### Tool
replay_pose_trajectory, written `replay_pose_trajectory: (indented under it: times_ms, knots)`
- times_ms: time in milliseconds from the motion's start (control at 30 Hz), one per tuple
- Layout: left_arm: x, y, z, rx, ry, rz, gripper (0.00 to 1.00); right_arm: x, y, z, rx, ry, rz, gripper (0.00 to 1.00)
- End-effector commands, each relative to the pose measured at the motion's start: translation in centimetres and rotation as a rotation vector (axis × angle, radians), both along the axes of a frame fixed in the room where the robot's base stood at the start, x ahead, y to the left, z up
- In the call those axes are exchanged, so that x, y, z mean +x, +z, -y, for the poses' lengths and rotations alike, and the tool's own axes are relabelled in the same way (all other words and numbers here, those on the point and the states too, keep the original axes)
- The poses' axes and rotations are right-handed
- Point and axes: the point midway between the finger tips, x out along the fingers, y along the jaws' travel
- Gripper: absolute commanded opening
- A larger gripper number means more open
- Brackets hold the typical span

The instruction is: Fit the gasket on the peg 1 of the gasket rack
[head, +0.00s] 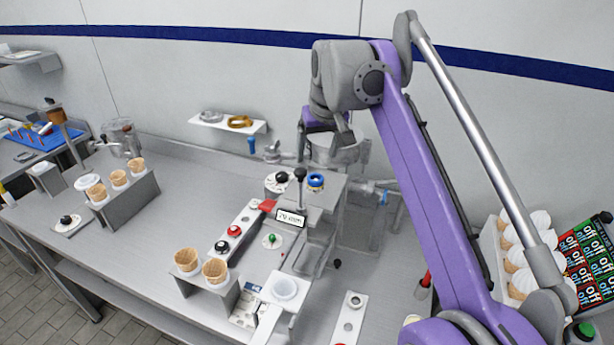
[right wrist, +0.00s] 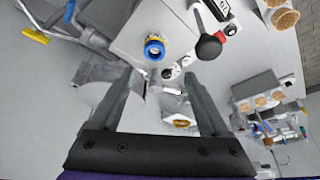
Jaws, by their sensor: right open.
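My right gripper (right wrist: 160,76) is open in the right wrist view, with nothing between its fingers. In the head view it hangs from the purple arm above the back of the steel machine (head: 328,197), partly hidden by its own wrist. A blue ring-shaped item with yellow marks (head: 316,181) sits on the machine's top. In the right wrist view this blue item (right wrist: 154,47) lies beyond the fingertips, apart from them. A gold ring (head: 240,121) lies on the white wall shelf; it also shows between the fingers' lines in the wrist view (right wrist: 181,123), farther off. I cannot tell which is the gasket, nor identify the rack's peg 1.
A black-knobbed lever (head: 300,176) rises beside the blue item. Cone holders (head: 210,283) stand in front. The wall shelf (head: 208,122) is behind the counter. Wrapped cones (head: 522,255) and "off" cards (head: 590,262) are at right.

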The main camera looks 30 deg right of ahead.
Motion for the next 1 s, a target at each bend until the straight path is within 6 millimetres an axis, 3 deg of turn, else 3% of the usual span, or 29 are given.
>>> replay_pose_trajectory:
  times_ms: [100,400,700,1000]
  knots:
    - [-0.4,-0.8,0.0,0.0,0.0,-0.006,0.0,0.7,-2.3,0.2,0.0,0.0,-0.002,0.79]
    - [-0.5,-1.0,0.0,0.0,0.0,-0.009,0.0,1.7,-4.7,0.5,0.0,0.0,-0.001,0.79]
    - [-0.6,-1.4,0.0,0.0,0.0,-0.011,0.0,3.2,-8.5,1.3,0.0,0.0,-0.001,0.79]
    - [-0.6,-1.4,0.0,0.0,0.0,-0.011,0.0,3.3,-8.9,1.3,0.0,0.0,0.0,0.79]
